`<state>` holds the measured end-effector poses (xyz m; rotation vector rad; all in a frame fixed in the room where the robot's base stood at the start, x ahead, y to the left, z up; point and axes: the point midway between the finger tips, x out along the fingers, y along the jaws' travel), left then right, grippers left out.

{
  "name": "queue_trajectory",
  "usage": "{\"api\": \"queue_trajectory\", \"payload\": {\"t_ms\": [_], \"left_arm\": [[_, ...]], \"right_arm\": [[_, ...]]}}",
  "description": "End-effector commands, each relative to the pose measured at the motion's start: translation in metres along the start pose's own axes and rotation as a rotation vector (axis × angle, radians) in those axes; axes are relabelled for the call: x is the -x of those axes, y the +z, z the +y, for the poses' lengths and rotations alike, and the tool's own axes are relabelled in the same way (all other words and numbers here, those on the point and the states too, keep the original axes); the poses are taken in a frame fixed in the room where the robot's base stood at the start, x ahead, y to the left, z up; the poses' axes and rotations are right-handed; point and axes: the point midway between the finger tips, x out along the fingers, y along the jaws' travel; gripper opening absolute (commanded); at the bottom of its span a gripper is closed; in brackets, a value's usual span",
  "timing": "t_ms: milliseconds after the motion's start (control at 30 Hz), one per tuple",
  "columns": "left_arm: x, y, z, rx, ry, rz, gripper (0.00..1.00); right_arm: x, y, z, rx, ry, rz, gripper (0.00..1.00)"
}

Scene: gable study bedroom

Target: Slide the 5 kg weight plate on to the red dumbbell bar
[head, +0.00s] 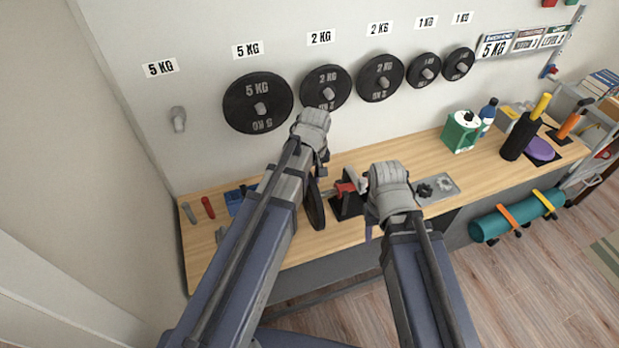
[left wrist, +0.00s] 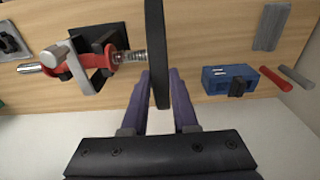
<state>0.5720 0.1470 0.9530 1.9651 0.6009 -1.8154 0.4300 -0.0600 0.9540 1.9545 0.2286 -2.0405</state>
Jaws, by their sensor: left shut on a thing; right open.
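My left gripper (head: 318,168) is shut on a black weight plate (head: 315,208), which stands on edge over the bench; in the left wrist view the plate (left wrist: 157,40) is seen edge-on between the fingers (left wrist: 161,95). The red dumbbell bar (head: 346,188) lies in a black stand (head: 345,208). In the left wrist view the bar's threaded end (left wrist: 130,57) points at the plate's face and is very close to it; I cannot tell whether it enters the hole. My right gripper (head: 368,190) is open near the bar's other end, its fingertips mostly hidden.
Another 5 kg plate (head: 258,102) and several smaller plates hang on the wall. The peg (head: 178,119) at far left is empty. A blue box (left wrist: 230,79) and a red cylinder (head: 208,207) lie on the bench (head: 200,245). A grey tray (head: 436,188) holds star collars.

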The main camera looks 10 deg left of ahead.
Motion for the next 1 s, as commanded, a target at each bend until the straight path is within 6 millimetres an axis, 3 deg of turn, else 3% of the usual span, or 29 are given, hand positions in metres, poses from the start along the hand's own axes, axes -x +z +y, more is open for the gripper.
{"api": "queue_trajectory", "payload": {"t_ms": [1000], "left_arm": [[0.0,0.0,0.022,0.0,0.0,0.0,0.0]], "right_arm": [[0.0,0.0,0.0,0.0,0.0,0.0,0.5]]}}
